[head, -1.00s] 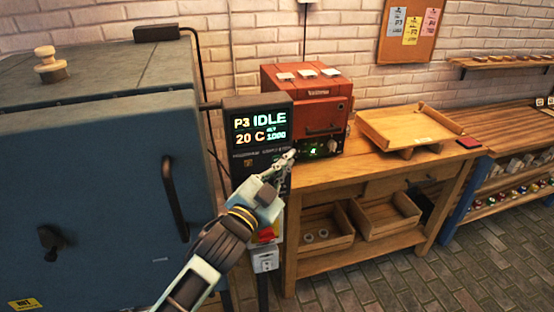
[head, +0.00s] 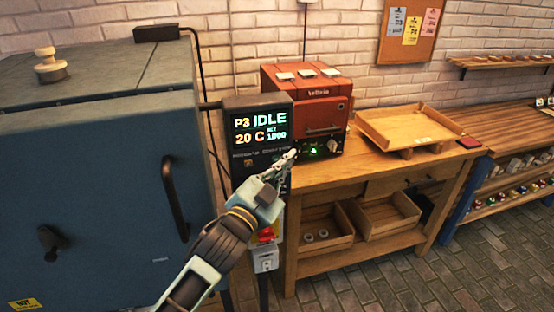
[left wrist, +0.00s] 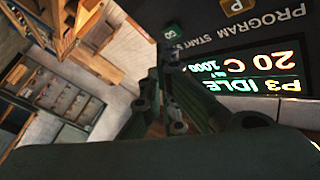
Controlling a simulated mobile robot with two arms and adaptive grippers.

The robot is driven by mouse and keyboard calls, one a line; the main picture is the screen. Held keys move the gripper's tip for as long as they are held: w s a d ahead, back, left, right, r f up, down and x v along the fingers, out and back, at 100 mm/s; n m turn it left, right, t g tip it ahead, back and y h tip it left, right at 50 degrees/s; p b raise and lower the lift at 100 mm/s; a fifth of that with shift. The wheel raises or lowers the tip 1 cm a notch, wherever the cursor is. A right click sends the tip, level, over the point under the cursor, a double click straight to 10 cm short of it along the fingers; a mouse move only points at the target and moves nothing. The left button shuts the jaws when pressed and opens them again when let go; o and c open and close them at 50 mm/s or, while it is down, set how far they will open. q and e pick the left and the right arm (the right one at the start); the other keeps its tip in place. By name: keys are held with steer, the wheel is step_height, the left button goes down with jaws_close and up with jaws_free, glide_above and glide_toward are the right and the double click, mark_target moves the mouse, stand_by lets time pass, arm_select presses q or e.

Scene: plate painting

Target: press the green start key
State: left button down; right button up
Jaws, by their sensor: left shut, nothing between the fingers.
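The kiln's control panel (head: 240,180) shows P3 IDLE, 20 C and SET 1000 on its screen (head: 259,127). In the left wrist view, the green start key (left wrist: 172,31) lies on the dark panel beside the screen (left wrist: 245,70), near the words PROGRAM START. My left gripper (head: 291,155) is shut and empty, with its tips in front of the panel's right side in the head view. In the left wrist view its tips (left wrist: 168,58) are close to the green key; I cannot tell whether they touch it. In the head view my gripper hides the key. My right gripper is not in view.
An amber P key (left wrist: 238,5) sits near the green key. The large blue kiln (head: 110,190) stands left of the panel. A red stop button (head: 266,235) is below it. A small red kiln (head: 330,110) and a wooden tray (head: 440,132) stand on the bench at right.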

arm_select(q)
steer(key=shift+w+a, duration=0.15)
steer(key=shift+w, duration=0.25)
steer(key=shift+w+a, duration=0.1)
steer(key=shift+w, duration=0.25)
stand_by(0.8)
steer(key=shift+s, duration=0.1)
steer(key=shift+s+d+p, duration=0.25)
steer(key=shift+s+p, duration=0.25)
steer(key=shift+s, duration=0.2)
steer(key=shift+s+d+p, duration=0.2)
steer(key=shift+s+d, duration=0.05)
steer(key=shift+s, duration=0.55)
steer(key=shift+s+d+p, duration=0.2)
steer(key=shift+s+d, duration=0.05)
steer(key=shift+s, duration=0.5)
steer(key=shift+s+d+p, duration=0.2)
steer(key=shift+s+d, duration=0.05)
steer(key=shift+s, duration=0.55)
